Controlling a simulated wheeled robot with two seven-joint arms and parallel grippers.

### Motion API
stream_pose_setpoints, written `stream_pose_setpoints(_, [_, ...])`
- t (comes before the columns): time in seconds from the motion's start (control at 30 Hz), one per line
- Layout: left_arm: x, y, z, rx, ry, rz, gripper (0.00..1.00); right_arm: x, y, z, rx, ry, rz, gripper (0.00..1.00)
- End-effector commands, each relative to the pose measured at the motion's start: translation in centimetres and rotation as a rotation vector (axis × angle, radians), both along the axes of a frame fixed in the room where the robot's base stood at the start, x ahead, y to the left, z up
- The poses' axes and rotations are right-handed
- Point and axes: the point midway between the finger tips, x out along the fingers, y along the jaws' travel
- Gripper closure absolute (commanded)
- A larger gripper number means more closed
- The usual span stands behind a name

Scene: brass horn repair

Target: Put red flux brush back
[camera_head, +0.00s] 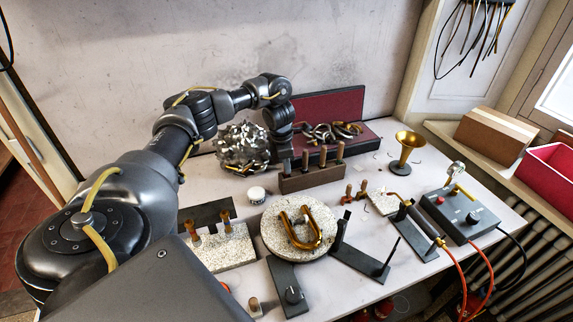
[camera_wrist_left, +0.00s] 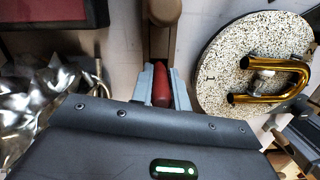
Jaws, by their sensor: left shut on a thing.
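The red flux brush (camera_wrist_left: 161,86) shows in the left wrist view as a red handle between two pale grey fingers. My left gripper (camera_wrist_left: 161,88) is shut on it. In the head view my left gripper (camera_head: 287,158) is at the left end of the brown brush rack (camera_head: 312,181), which also shows in the left wrist view (camera_wrist_left: 160,14). The red brush is hidden behind the gripper in the head view, and I cannot tell how deep it sits in the rack. Several brown handles (camera_head: 323,157) stand upright in the rack. My right gripper is out of view.
A crumpled silver heap (camera_head: 243,146) is close left of the gripper. A round speckled plate (camera_head: 272,236) with a brass U-tube (camera_head: 300,229) lies in front. A small white jar (camera_head: 256,194) stands between. A brass bell (camera_head: 405,150) stands right.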

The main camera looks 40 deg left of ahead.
Motion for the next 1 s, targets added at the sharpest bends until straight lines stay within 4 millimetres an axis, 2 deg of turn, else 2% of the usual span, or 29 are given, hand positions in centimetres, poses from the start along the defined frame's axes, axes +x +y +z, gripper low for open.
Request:
stream_pose_setpoints(0.43, [0.0,0.0,-0.8,0.001,-0.001,0.001,1.00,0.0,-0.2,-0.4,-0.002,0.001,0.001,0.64])
stream_pose_setpoints(0.47, [0.0,0.0,-0.7,0.001,-0.001,0.001,0.81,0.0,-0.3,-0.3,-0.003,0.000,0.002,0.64])
stream_pose_setpoints(0.6, [0.0,0.0,-0.7,0.001,-0.001,0.001,0.63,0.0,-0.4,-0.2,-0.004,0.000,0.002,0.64])
stream_pose_setpoints(0.87, [0.0,0.0,-0.6,0.001,-0.001,0.001,0.62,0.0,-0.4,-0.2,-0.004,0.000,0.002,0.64])
stream_pose_setpoints(1.0, [0.0,0.1,0.3,0.001,-0.003,-0.001,0.62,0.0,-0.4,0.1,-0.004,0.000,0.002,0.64])
